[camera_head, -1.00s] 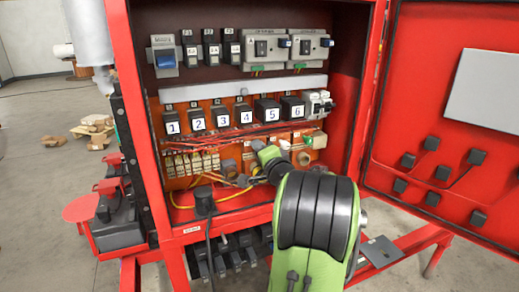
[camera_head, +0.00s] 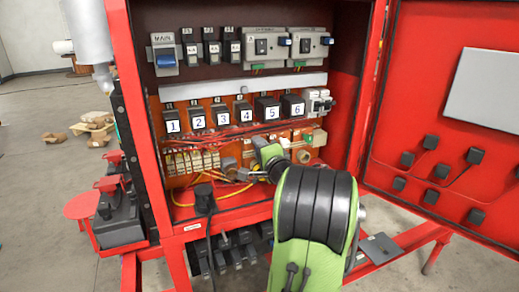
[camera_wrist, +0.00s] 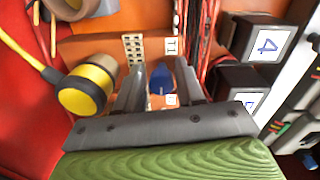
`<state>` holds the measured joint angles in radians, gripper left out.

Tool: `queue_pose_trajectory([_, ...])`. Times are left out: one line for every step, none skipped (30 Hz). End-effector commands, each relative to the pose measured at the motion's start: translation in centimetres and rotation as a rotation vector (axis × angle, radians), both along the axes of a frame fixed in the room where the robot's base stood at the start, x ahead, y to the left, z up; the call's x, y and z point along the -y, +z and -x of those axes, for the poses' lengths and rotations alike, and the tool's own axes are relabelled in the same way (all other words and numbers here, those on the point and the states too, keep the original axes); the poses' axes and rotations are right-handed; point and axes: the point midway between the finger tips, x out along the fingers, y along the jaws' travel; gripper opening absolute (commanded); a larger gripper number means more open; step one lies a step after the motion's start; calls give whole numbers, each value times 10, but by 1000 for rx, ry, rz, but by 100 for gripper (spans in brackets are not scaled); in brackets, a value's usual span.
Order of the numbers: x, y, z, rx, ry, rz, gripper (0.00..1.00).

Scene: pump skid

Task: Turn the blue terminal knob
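The blue terminal knob (camera_wrist: 159,79) shows in the wrist view, against the orange back panel with small white labels close to it. My gripper (camera_wrist: 160,78) is open. Its two grey fingers stand one on each side of the knob, with gaps visible between them and it. How deep the fingertips reach relative to the knob I cannot tell. In the head view my gripper (camera_head: 244,175) is low in the red cabinet, at the right end of the terminal row. The knob cannot be made out there.
A yellow-and-black round part (camera_wrist: 86,89) sits left of my gripper in the wrist view, with a yellow cable nearby. Numbered black relays (camera_head: 220,115) and red wires lie above the terminals (camera_head: 190,162). The red cabinet door (camera_head: 440,130) stands open at right.

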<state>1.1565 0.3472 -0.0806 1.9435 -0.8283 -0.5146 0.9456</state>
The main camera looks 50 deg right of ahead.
Motion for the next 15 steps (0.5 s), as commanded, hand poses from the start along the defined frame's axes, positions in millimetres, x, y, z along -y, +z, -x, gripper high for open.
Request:
queue_pose_trajectory([0, 0, 0, 0, 0, 0, 46])
queue_pose_trajectory([0, 0, 0, 0, 0, 1, 51])
queue_pose_trajectory([0, 0, 0, 0, 0, 1, 51])
queue_pose_trajectory([0, 0, 0, 0, 0, 1, 51])
queue_pose_trajectory([0, 1, 0, 0, 0, 1, 51])
queue_pose_trajectory([0, 1, 0, 1, 0, 2, 51])
queue_pose_trajectory([0, 1, 0, 1, 0, 2, 51])
queue_pose_trajectory([0, 1, 0, 1, 0, 2, 51])
queue_pose_trajectory([0, 1, 0, 1, 0, 3, 51])
queue_pose_trajectory([0, 1, 0, 1, 0, 3, 51])
queue_pose_trajectory([-1, 1, 2, 1, 0, 3, 51])
queue_pose_trajectory([-2, 1, 5, 0, -1, 4, 51])
queue_pose_trajectory([-4, 1, 8, 1, -1, 4, 51])
queue_pose_trajectory([-7, 1, 13, 1, -3, 3, 51])
queue_pose_trajectory([-11, 1, 20, 2, -3, 3, 51])
